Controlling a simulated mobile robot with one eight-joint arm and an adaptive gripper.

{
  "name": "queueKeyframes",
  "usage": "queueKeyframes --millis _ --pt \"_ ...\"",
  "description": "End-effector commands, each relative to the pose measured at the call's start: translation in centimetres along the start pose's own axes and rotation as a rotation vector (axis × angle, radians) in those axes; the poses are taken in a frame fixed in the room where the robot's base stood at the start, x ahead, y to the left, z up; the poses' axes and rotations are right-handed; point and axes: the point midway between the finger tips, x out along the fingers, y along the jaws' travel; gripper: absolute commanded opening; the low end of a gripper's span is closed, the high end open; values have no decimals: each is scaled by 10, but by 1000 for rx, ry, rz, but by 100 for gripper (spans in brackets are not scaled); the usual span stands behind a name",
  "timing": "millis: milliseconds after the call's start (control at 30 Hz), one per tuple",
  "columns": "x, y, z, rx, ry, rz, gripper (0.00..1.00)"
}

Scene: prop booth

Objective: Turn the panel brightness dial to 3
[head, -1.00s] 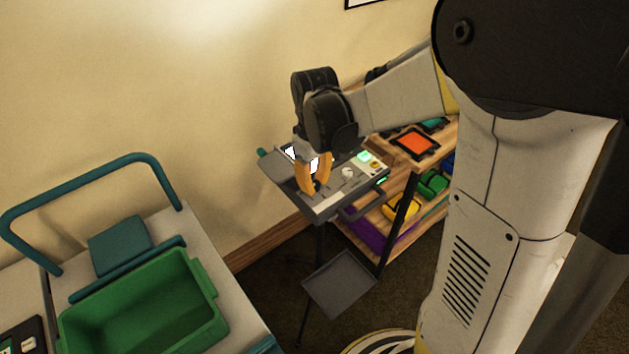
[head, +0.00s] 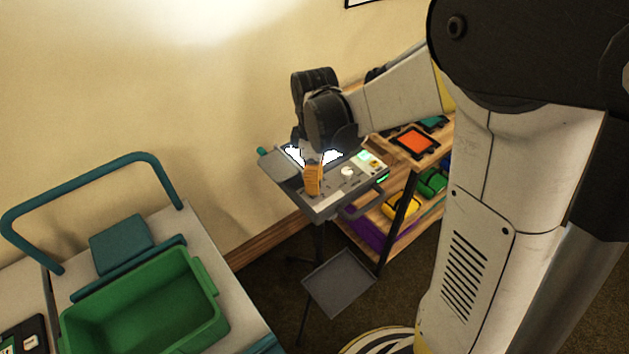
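The grey control panel (head: 330,205) is a tilted console on a stand, with a bright white lit area (head: 330,156) near its back. My gripper (head: 313,182) points down at the panel's front left part, with orange ribbed finger surface facing the camera. Its fingers overlap from this angle, so the gap between them does not show. Whatever dial is under the fingertips is hidden, and I cannot tell if they touch it. A small white knob (head: 347,173) stands to the right of the fingers. No scale numbers are readable.
A wooden shelf (head: 408,165) with an orange-topped item (head: 414,140) and coloured bins stands right of the panel. A grey tray (head: 339,283) sits low in front. A green bin (head: 145,305) rests on a cart at left. The wall is close behind.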

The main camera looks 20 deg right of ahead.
Motion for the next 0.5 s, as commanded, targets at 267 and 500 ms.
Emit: queueKeyframes --millis 267,500 --pt "0 0 0 -5 0 0 0" --pt "0 0 0 -4 0 0 46"
